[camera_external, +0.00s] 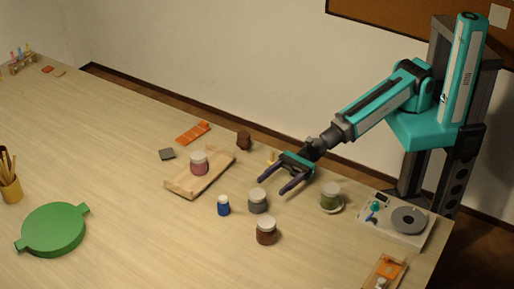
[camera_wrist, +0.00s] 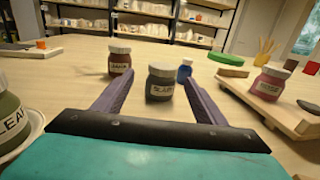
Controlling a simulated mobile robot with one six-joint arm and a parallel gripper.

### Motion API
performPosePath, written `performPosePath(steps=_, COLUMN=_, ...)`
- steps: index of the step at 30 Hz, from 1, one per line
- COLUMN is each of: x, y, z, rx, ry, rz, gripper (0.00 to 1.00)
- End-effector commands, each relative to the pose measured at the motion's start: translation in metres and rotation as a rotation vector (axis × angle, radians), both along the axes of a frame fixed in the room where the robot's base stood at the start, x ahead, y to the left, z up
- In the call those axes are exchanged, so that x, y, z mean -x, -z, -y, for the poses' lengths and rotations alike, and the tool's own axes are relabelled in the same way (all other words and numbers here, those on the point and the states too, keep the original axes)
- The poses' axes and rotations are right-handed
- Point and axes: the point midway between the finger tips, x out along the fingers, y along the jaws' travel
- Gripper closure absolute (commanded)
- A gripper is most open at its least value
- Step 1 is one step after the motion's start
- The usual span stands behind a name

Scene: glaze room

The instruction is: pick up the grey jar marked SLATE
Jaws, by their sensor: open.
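The grey jar marked SLATE (camera_wrist: 160,82) stands upright on the table with a pale lid, its label partly readable in the wrist view. In the external view the grey jar (camera_external: 258,201) is just beyond my fingertips, toward the lower left. My gripper (camera_external: 273,186) is open and empty, low over the table. In the wrist view the two fingers of my gripper (camera_wrist: 153,80) point forward, one on each side of the jar in the picture, with a gap on both sides. I cannot tell exactly how far the fingertips reach along the jar.
A brown jar (camera_external: 266,231) and a small blue bottle (camera_external: 223,206) stand close to the grey jar. A pink jar (camera_external: 199,163) is on a wooden board (camera_external: 184,185). A green jar (camera_external: 330,196) sits on a saucer by a scale (camera_external: 396,222). A green disc (camera_external: 53,230) lies at left.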

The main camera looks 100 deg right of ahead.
Motion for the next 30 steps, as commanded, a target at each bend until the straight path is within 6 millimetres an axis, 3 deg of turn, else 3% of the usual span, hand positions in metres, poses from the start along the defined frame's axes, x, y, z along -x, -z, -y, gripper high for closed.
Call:
performPosePath(steps=28, x=-0.009, y=0.001, z=-0.003, rx=-0.002, ry=0.02, rz=0.009, gripper=0.35)
performPosePath(steps=30, x=-0.017, y=0.0, z=-0.008, rx=-0.001, ry=0.019, rz=0.01, gripper=0.35)
